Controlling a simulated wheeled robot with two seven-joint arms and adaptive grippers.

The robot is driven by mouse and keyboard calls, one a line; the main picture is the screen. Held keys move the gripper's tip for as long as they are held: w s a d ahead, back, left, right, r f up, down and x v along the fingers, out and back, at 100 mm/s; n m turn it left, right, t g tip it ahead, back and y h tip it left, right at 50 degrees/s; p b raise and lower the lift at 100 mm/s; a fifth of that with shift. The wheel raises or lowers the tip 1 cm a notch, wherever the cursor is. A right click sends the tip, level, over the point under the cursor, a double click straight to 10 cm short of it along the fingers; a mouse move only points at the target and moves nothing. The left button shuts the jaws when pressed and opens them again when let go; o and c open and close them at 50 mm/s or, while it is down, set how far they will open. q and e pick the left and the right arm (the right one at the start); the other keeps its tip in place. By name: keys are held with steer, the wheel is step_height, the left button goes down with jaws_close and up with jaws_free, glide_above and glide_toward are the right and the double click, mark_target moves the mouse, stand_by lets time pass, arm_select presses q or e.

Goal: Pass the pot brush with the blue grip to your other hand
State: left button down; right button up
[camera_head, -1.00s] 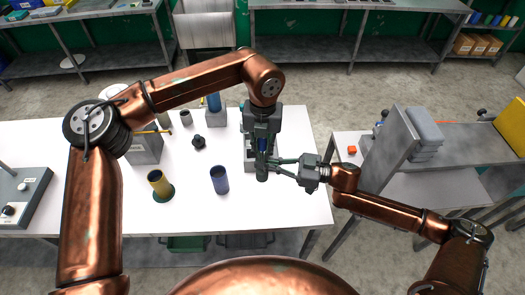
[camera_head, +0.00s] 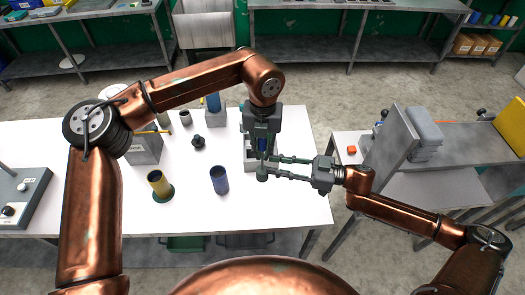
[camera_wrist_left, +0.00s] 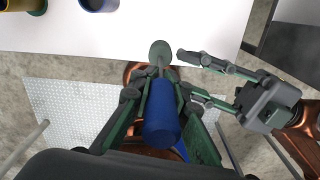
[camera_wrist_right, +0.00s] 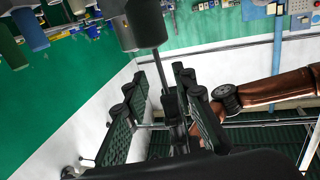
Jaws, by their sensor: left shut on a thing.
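The pot brush with the blue grip hangs from my left gripper (camera_head: 262,148), which is shut on the grip. The blue grip (camera_wrist_left: 161,115) sits between the fingers in the left wrist view, and the grey-green end (camera_wrist_left: 160,50) sticks out beyond them. That end also shows low in the head view (camera_head: 262,173). My right gripper (camera_head: 272,168) comes in from the right, open, with its fingertips near the brush's lower end. In the right wrist view a thin shaft (camera_wrist_right: 157,72) runs between its spread fingers. Contact with the brush cannot be told.
The white table (camera_head: 290,210) carries a yellow cup (camera_head: 158,183), a blue cup (camera_head: 220,180) and a black knob-like piece (camera_head: 198,142). A grey tray (camera_head: 249,160) stands behind the brush. A side bench (camera_head: 430,188) with an upright panel is at right. The table's front right is clear.

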steer(key=v, duration=0.7)
steer(key=s+d+f+m+t, duration=0.2)
steer(key=s+d+f+m, duration=0.25)
steer(key=d+f, duration=0.5)
steer(key=s+d+f+m+t, duration=0.25)
steer(key=s+d+f, duration=0.25)
steer(key=d+f, duration=0.45)
steer(key=s+d+f+m+t+h, duration=0.2)
steer(key=s+d+f+m, duration=0.15)
steer(key=s+d, duration=0.55)
steer(key=s+d+f+m+t+h, duration=0.1)
steer(key=s+d+f+m+t, duration=0.2)
steer(key=s+d, duration=0.65)
steer(key=w+a+f+g+h, duration=0.15)
steer(key=f+h, duration=0.45)
steer(key=f, duration=1.2)
steer(key=a+f+g+h, duration=0.2)
steer(key=f+h, duration=0.4)
steer(key=f, duration=1.2)
steer(key=s+a+f+g+h, duration=0.1)
steer(key=s+a+f+g, duration=0.3)
steer(key=s+a+f, duration=0.3)
steer(key=s+a+f+g+h, duration=0.1)
steer(key=s+a+f+g, duration=0.4)
steer(key=s+f, duration=0.5)
steer(key=shift+s+a+f+g+h, duration=0.2)
steer(key=shift+s+a+g+h, duration=0.1)
steer(key=shift+s+a, duration=0.75)
